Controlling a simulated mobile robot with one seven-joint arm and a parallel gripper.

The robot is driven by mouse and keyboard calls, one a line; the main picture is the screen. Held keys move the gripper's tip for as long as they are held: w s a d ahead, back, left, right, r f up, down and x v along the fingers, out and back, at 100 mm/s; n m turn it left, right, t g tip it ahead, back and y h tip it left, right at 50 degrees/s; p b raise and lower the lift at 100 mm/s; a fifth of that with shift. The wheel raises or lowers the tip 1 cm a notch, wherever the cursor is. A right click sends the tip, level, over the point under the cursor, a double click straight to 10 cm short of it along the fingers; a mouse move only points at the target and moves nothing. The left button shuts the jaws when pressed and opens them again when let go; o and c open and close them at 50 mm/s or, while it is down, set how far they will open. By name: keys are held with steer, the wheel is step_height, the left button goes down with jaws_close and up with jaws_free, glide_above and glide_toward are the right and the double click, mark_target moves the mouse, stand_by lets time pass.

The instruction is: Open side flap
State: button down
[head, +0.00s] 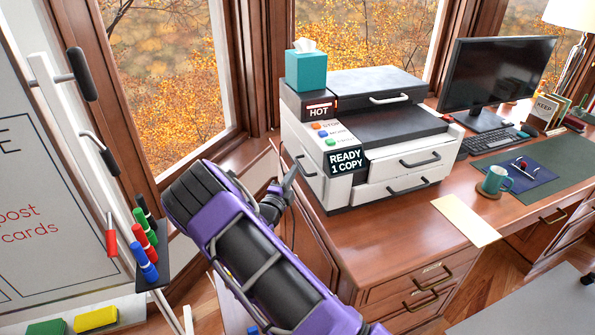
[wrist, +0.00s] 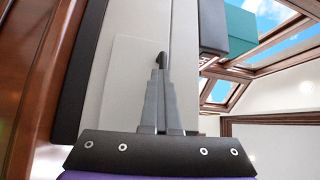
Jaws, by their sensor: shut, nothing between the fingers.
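The white and dark-grey copier (head: 370,135) stands on the wooden desk. Its left side carries a black handle (head: 306,166), just beyond my gripper (head: 290,182). In the wrist view, the side flap (wrist: 128,70) is a pale panel that looks flush with the copier's side. The dark handle (wrist: 162,58) shows at the tips of my gripper (wrist: 160,75). The fingers are together and hold nothing. They partly cover the handle, and I cannot tell whether they touch it.
A teal tissue box (head: 306,70) sits on the copier beside a "HOT" label. A whiteboard (head: 45,200) with a marker holder (head: 152,272) is close on the left. Windows are behind.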

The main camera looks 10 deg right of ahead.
mark_target(302, 168)
steer(key=shift+d+r+m+h, duration=0.2)
steer(key=shift+d+r, duration=0.15)
steer(key=shift+d, duration=0.25)
steer(key=shift+d+r+m+h, duration=0.1)
steer(key=shift+d+r+h, duration=0.15)
steer(key=shift+d, duration=0.3)
steer(key=c, duration=0.9)
jaws_free()
steer(key=shift+w, duration=0.1)
steer(key=shift+d, duration=0.3)
steer(key=v, duration=1.7)
steer(key=shift+s+a+f, duration=0.1)
steer(key=shift+s+a, duration=0.15)
steer(key=shift+a, duration=0.05)
